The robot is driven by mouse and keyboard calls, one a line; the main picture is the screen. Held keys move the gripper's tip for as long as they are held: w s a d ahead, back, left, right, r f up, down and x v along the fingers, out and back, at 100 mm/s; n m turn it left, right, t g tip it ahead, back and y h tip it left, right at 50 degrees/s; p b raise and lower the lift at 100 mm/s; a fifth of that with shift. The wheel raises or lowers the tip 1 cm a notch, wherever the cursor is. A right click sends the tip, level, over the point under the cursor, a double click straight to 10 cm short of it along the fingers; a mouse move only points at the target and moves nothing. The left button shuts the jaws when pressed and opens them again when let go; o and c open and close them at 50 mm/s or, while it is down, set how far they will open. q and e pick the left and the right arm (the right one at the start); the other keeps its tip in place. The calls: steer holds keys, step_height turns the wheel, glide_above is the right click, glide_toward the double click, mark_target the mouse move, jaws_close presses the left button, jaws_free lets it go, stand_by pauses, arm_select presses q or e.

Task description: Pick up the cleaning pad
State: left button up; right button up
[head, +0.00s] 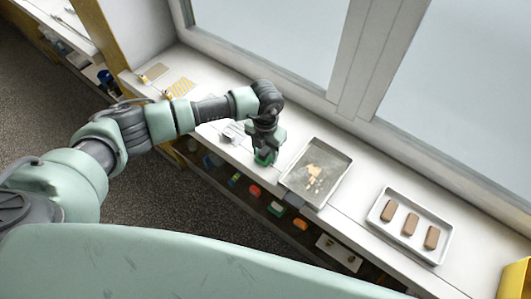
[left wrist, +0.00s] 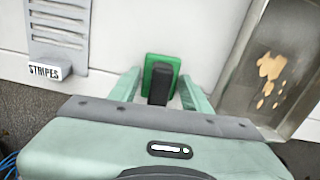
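The cleaning pad is a green block (left wrist: 149,66) with a black handle (left wrist: 160,85), lying on the white counter in the left wrist view. In the head view the green pad (head: 264,157) shows just under my left gripper (head: 266,148). In the left wrist view my left gripper (left wrist: 160,92) has its two pale green fingers apart, one on each side of the black handle, with gaps between. The fingers do not appear to touch the handle. The pad's near part is hidden behind the gripper body. My right gripper is in neither view.
A metal tray with crumbs (head: 297,180) stands close to the right of the pad. A white tray (head: 445,250) with brown bars is further right. A grey slotted plate (left wrist: 58,25) labelled STRIPES lies to the left. The window is behind the counter; shelves hold small items below.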

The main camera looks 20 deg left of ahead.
mark_target(265, 149)
arm_select(q)
jaws_close()
steer(key=shift+r, duration=0.6)
step_height(265, 149, up, 19)
steer(key=b, duration=0.5)
steer(key=shift+b, duration=0.3)
steer(key=shift+c, duration=1.1)
jaws_free()
steer(key=c, duration=0.5)
steer(key=shift+o, duration=0.2)
steer(key=shift+f, duration=0.2)
